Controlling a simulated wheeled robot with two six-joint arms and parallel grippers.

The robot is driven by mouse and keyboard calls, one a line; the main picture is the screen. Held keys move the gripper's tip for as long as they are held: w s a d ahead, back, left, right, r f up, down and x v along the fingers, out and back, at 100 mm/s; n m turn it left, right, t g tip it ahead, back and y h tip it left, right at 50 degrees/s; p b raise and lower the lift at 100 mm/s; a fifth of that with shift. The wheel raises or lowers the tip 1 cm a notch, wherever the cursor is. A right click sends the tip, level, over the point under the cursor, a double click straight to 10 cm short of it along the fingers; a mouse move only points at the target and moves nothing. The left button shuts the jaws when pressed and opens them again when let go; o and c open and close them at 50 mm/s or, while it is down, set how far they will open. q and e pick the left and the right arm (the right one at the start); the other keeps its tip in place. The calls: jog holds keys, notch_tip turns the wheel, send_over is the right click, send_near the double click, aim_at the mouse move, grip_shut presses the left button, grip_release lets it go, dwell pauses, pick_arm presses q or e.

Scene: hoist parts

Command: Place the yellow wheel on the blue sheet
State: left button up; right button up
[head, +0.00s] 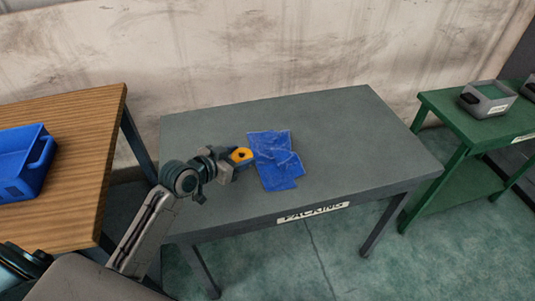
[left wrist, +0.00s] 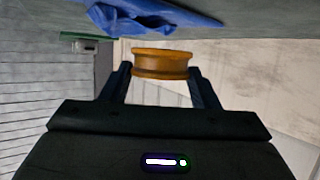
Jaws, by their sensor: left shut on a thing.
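My left gripper (head: 232,164) is shut on the yellow wheel (head: 241,154), just left of the blue sheet (head: 275,160) in the head view. The sheet is crumpled and lies on the grey packing table (head: 345,125). In the left wrist view the wheel (left wrist: 160,64) sits between the two fingers of the gripper (left wrist: 160,82), and part of the blue sheet (left wrist: 145,14) shows beyond it. The wheel appears held above the table, apart from the sheet; the exact height is hard to tell. My right gripper is in neither view.
A wooden table (head: 75,130) with a blue bin (head: 22,160) stands at the left. A green table (head: 460,125) with a grey bin (head: 488,98) stands at the right. The grey table is otherwise clear. A stained wall (head: 250,45) is behind.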

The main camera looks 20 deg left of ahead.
pick_arm(q)
jog(key=w+d, duration=0.2)
jog(key=w+d+p, duration=0.1)
jog(key=w+d, duration=0.3)
jog(key=shift+w+f+p, duration=0.25)
jog(key=shift+f+p, duration=0.05)
jog(key=shift+w, duration=0.1)
notch_tip(320, 180, down, 4)
jog(key=shift+r+p, duration=0.25)
jog(key=shift+p, duration=0.1)
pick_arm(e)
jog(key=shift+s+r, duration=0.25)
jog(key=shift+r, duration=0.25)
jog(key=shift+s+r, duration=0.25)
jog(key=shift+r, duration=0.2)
pick_arm(q)
jog(key=shift+f+b, duration=0.45)
jog(key=shift+f, duration=0.2)
jog(key=o, duration=1.4)
jog(key=shift+f, duration=0.2)
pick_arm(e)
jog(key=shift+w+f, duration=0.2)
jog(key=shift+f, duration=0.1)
